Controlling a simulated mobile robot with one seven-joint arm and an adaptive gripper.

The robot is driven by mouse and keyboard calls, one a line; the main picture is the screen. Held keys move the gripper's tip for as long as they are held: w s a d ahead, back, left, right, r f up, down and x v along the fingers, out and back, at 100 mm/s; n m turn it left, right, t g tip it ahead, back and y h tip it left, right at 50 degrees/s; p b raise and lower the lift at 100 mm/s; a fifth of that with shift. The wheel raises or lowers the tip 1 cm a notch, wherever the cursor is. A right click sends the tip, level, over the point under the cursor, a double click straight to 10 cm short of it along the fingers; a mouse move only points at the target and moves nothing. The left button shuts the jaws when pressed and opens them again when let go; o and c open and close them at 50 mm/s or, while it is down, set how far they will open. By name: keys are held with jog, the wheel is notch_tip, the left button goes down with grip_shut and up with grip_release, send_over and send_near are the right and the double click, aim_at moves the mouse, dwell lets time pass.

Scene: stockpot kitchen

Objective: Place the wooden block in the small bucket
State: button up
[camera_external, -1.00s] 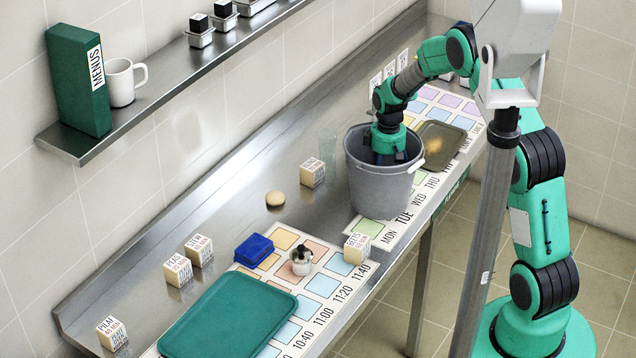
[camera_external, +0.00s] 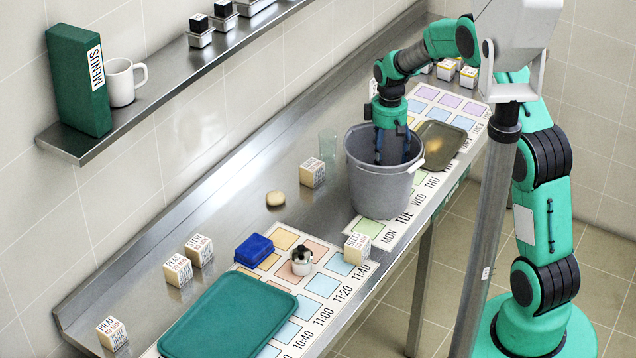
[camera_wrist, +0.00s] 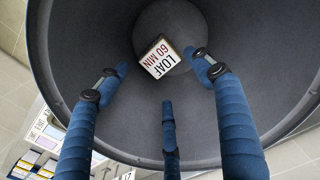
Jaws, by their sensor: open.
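The small bucket (camera_external: 378,190) is grey and stands upright on the steel counter, right of centre in the outside view. My gripper (camera_external: 392,155) points down into its mouth, with the fingertips below the rim. In the wrist view my gripper's blue fingers (camera_wrist: 165,85) are spread open and hold nothing. A wooden block labelled LOAF 60 MIN (camera_wrist: 160,58) lies on the bucket's floor, beyond the fingertips and apart from them. The bucket's inner wall (camera_wrist: 90,60) surrounds it. The block is hidden by the bucket wall in the outside view.
Labelled blocks stand left of the bucket (camera_external: 312,172), at the chart's edge (camera_external: 357,248) and farther left (camera_external: 199,250). A clear glass (camera_external: 327,148) is close behind the bucket.

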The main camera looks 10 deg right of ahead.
jog(key=shift+r, duration=1.8)
jog(key=s+d+r+m+t, duration=0.15)
jog(key=s+d+r, duration=0.25)
jog(key=s+r, duration=0.65)
jog(key=s+d+r+m+t, duration=0.1)
jog(key=s+d+r+m, duration=0.25)
jog(key=s+r, duration=0.75)
jog(key=s+d+r+m+t, duration=0.1)
jog(key=s+d+r, duration=0.1)
jog(key=s, duration=0.5)
jog(key=s+d+r+m+t, duration=0.1)
jog(key=s+d+r, duration=0.1)
jog(key=s, duration=0.6)
jog(key=s+d+r+m+t, duration=0.1)
jog(key=s+r+m, duration=0.1)
jog(key=s, duration=0.5)
jog(key=shift+s+d+r, duration=0.35)
jog(key=shift+d+r, duration=0.05)
jog(key=shift+r, duration=0.25)
